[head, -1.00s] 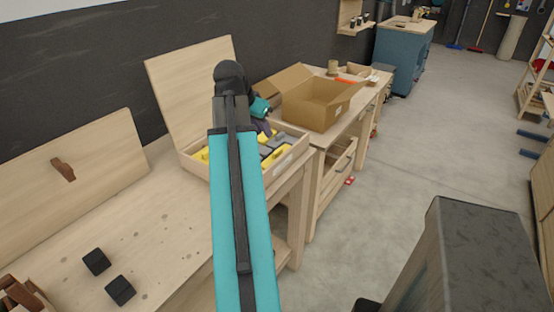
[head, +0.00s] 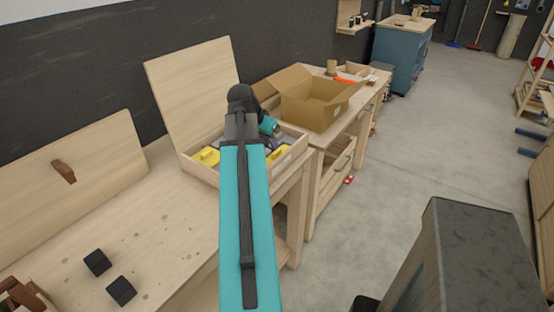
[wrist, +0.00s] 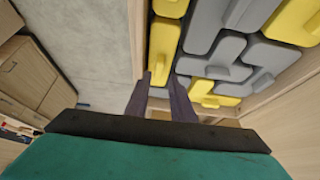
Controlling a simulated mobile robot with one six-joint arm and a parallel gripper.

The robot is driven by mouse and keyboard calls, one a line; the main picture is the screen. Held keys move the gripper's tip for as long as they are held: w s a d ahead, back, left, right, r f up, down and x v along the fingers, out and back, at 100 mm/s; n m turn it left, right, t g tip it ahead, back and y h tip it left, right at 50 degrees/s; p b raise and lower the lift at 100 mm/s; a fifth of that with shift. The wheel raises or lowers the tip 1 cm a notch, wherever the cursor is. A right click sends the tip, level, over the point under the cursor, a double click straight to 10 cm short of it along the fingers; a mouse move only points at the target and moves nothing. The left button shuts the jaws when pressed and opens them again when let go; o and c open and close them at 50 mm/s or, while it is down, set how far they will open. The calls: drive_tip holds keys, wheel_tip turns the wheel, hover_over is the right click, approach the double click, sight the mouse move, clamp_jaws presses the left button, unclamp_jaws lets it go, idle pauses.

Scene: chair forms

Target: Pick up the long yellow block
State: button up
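The long yellow block (wrist: 163,48) lies in a shallow wooden box (head: 197,171), along the box's side wall in the wrist view. My gripper (wrist: 160,79) is open, with two dark fingers apart. Its fingertips show at either side of the block's near end; I cannot tell whether they touch it or are still above it. In the head view my arm hides much of the box, and a yellow piece (head: 277,155) shows just right of it.
Grey blocks (wrist: 208,25) and other yellow blocks (wrist: 296,22) lie close beside the long one. The box's raised lid (head: 190,85) stands behind. An open cardboard box (head: 312,108) is to the right. Two black cubes (head: 97,262) lie on the bench.

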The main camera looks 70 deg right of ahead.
sight(275, 152)
drive_tip(key=shift+d+f, duration=0.2)
drive_tip(key=shift+f, duration=0.1)
drive_tip(key=shift+p+x, duration=0.75)
drive_tip(key=shift+x, duration=1.85)
drive_tip(key=shift+s+d+r, duration=0.1)
drive_tip(key=shift+s, duration=0.05)
clamp_jaws()
